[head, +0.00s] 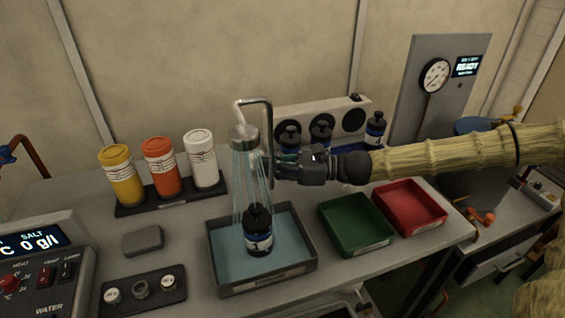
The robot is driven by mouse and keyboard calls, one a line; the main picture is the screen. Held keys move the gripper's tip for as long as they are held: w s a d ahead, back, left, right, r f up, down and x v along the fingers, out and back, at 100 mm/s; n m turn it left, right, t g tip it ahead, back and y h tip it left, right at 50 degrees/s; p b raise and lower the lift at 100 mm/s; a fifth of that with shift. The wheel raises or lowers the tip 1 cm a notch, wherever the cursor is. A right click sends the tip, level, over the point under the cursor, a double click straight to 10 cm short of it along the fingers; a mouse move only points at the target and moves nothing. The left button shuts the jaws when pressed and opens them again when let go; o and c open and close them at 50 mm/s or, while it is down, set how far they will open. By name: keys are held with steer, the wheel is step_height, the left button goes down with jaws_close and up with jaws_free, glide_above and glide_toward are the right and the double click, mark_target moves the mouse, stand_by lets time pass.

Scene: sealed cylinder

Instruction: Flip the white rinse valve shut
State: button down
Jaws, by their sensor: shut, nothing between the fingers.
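Water runs from a grey shower head (243,137) on a dark bent pipe (270,125) onto a black bottle (258,232) with a numbered label. The bottle stands upright in a grey tray (308,262) with bluish water. A small pale piece (239,112) sits above the shower head; I cannot tell whether it is the white rinse valve. My gripper (275,170) is shut and empty, reaching in from the right just beside the streams and the lower pipe. It hides part of what is behind it, and I cannot tell whether it touches anything.
Yellow (122,178), orange (162,168) and white (200,160) jars stand at left. A green tray (356,224) and a red tray (409,207) lie at right. Black bottles stand behind my gripper by a white rack (355,112). A grey block (143,240) lies left of the grey tray.

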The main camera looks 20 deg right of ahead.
steer(key=v, duration=1.2)
stand_by(0.4)
steer(key=shift+d, duration=0.1)
